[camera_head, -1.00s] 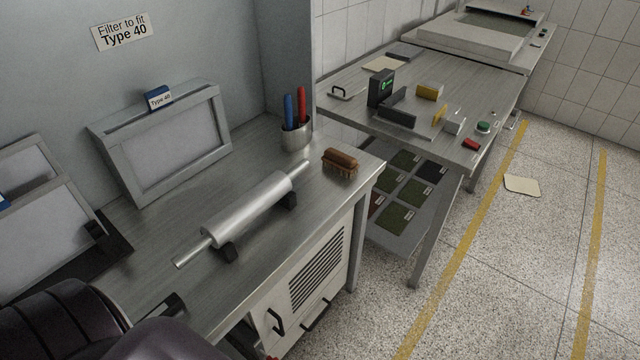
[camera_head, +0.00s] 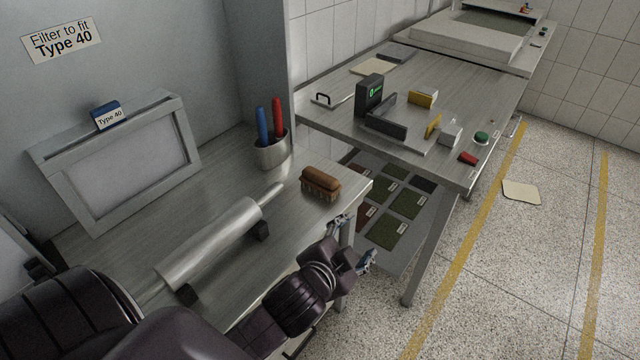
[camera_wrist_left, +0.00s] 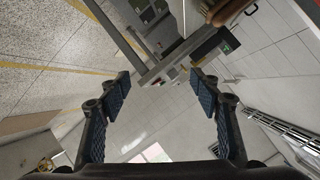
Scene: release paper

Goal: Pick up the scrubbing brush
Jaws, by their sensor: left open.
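The scrubbing brush (camera_head: 321,183) has a brown wooden back and bristles facing down. It lies on the metal counter (camera_head: 345,190) near its right end. My left gripper (camera_head: 356,240) is just past the counter's front edge, to the lower right of the brush and apart from it. In the left wrist view the gripper (camera_wrist_left: 160,84) is open with nothing between its fingers. A brown piece at the top of that view (camera_wrist_left: 228,10) looks like the brush, partly cut off. My right gripper is not seen.
A steel roller (camera_head: 210,245) rests on black supports left of the brush. A metal cup (camera_head: 273,151) with red and blue handles stands behind it. A framed filter (camera_head: 120,165) leans on the wall. A second table (camera_head: 440,110) holds several small items.

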